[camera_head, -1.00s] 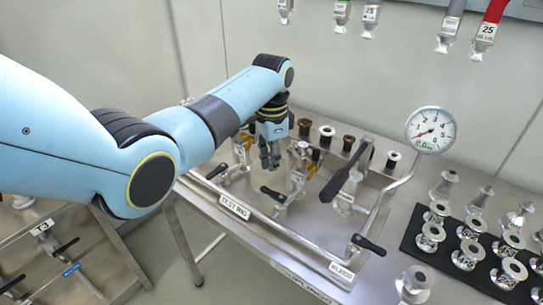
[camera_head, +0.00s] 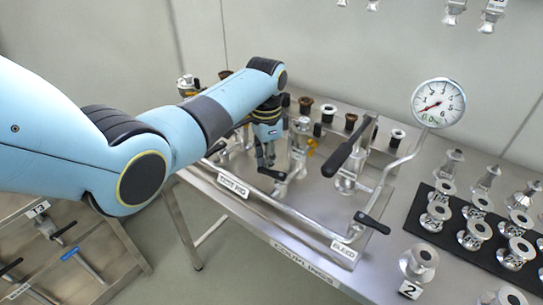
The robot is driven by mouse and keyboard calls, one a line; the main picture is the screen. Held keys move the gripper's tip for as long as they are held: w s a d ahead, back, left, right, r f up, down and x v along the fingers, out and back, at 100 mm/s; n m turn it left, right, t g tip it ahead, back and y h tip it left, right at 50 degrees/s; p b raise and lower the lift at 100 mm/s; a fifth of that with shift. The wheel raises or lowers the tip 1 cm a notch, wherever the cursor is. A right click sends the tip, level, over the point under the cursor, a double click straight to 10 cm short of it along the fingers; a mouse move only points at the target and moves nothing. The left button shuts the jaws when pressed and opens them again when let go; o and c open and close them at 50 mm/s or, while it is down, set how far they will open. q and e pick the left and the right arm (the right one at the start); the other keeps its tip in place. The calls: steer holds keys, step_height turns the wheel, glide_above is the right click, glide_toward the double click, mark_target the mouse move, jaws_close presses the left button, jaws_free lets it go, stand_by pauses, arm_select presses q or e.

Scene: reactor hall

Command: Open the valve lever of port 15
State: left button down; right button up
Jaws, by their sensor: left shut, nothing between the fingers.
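The test rig (camera_head: 262,208) is a framed row of metal valves on a steel bench, with a plate reading TEST RIG. I cannot read a port 15 mark. A black valve lever (camera_head: 272,174) shows right below my left gripper (camera_head: 266,162). The gripper points down, shut and empty; its fingertips are close to that lever, and I cannot tell whether they touch it. Another black lever (camera_head: 216,148) is to the left, partly behind my arm. A long black handle (camera_head: 343,156) slants up on the right. My right gripper is out of view.
A pressure gauge (camera_head: 437,103) stands on a bent pipe at the right. A black lever (camera_head: 371,222) sits by the BLEED plate. Metal fittings stand on a black mat (camera_head: 408,222). More fittings hang at the top right. A lower rack (camera_head: 62,265) is at the left.

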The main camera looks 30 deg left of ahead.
mark_target(259, 170)
arm_select(q)
steer(key=shift+s+a+p, duration=0.2)
steer(key=shift+s+p, duration=0.1)
steer(key=shift+s, duration=0.65)
steer(key=shift+s+d+p, duration=0.1)
steer(key=shift+s+p, duration=0.2)
steer(key=shift+s, duration=0.4)
steer(key=shift+s+d, duration=0.1)
steer(key=shift+s, duration=0.25)
steer(key=shift+s+d+r+p, duration=0.2)
steer(key=shift+s+p, duration=0.25)
steer(key=shift+p, duration=0.6)
steer(key=shift+s+d+f, duration=0.2)
steer(key=shift+s, duration=0.05)
steer(key=shift+s+d, duration=0.55)
steer(key=shift+w+a, duration=0.45)
steer(key=shift+a, duration=0.05)
steer(key=shift+r, duration=0.25)
step_height(259, 170, up, 7)
steer(key=shift+f, duration=0.2)
